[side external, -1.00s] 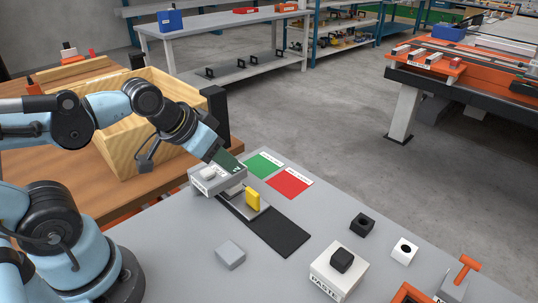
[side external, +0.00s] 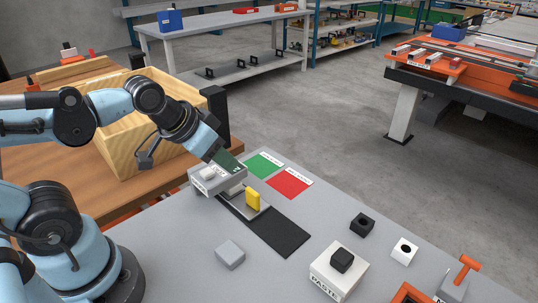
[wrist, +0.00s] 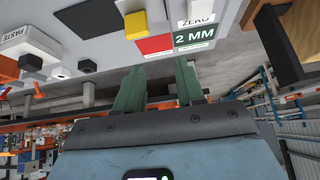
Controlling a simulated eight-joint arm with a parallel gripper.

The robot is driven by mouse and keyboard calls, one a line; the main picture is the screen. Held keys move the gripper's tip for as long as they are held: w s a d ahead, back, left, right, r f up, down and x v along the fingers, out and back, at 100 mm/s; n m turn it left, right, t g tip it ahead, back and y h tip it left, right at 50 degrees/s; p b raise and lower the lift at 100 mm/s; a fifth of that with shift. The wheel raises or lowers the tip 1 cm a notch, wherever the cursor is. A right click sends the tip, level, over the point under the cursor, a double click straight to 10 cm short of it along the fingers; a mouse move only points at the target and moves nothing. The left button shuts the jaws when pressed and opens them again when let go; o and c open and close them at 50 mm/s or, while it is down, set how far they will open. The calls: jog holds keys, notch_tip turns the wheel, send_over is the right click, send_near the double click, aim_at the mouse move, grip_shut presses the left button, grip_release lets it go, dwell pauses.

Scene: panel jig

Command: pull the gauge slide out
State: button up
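The gauge block (side external: 212,182) is a light grey box with a white piece on top, on the grey table. The slide is a grey plate with an upright yellow tab (side external: 253,200), between the block and a black strip (side external: 277,232). The yellow tab also shows at the top of the wrist view (wrist: 135,27). My gripper (side external: 230,163) is close above and behind the block, with its dark green fingers pointing down to the right. In the wrist view my gripper (wrist: 160,75) has its fingers apart with nothing between them. The tab stands clear of the fingers.
A green patch (side external: 263,164) and a red patch (side external: 289,183) lie behind the strip. A small grey block (side external: 230,254), a white PASTE box (side external: 335,273) and small black and white cubes stand nearby. A wooden box (side external: 140,130) is behind my arm.

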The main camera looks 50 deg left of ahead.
aim_at(253, 191)
jog(key=w+d+r+m+g, duration=0.1)
jog(key=w+d+m+g, duration=0.2)
jog(key=m, duration=0.6)
jog(key=w+m+g, duration=0.2)
jog(key=m+g, duration=0.2)
jog(key=m, duration=0.5)
jog(key=shift+d+f, duration=0.2)
jog(key=shift+f, duration=5.8)
grip_shut()
